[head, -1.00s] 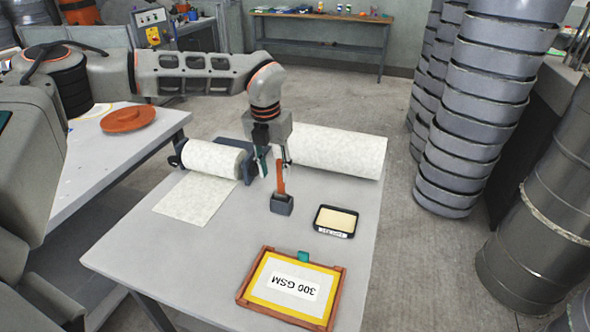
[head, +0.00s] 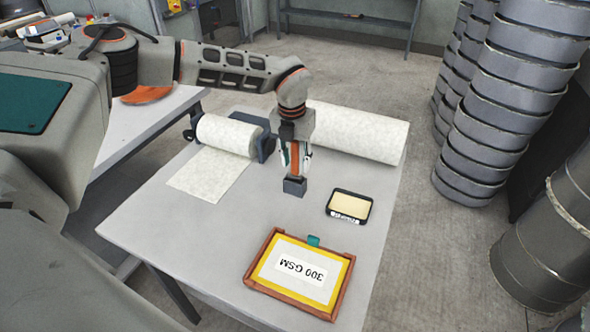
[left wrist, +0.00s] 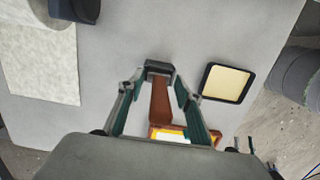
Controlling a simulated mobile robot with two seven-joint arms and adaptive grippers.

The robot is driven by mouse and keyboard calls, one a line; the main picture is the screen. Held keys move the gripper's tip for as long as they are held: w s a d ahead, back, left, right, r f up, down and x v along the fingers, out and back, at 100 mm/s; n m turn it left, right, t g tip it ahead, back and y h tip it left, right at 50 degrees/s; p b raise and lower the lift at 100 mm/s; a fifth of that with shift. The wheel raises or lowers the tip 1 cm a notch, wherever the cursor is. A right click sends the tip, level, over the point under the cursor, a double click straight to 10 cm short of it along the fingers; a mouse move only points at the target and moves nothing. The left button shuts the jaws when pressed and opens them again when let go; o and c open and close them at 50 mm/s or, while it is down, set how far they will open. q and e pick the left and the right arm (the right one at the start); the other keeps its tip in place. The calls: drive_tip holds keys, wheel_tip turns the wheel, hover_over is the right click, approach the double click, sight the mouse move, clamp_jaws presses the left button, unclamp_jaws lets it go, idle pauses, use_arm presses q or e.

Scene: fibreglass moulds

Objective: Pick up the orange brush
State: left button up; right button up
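The orange brush (head: 294,165) stands upright on the grey table (head: 225,225), its orange handle up and a dark grey block (head: 295,187) at its lower end. I cannot tell whether that block is the brush head or a holder. My left gripper (head: 295,158) points down over the brush from above. In the left wrist view, the orange-brown handle (left wrist: 160,101) runs between the two teal-padded fingers, with a gap on each side, so the gripper is open around it. My right gripper is not in view.
A black tray with a cream pad (head: 349,206) lies right of the brush. A wooden frame marked 300 GSM (head: 346,289) lies in front. A fabric roll on a dark stand (head: 229,134) and a larger roll (head: 358,132) lie behind. Stacked grey buckets (head: 490,115) stand beyond the table.

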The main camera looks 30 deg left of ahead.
use_arm(q)
clamp_jaws()
idle(0.3)
wheel_tip(320, 180, up, 20)
drive_tip(key=shift+b, duration=0.4)
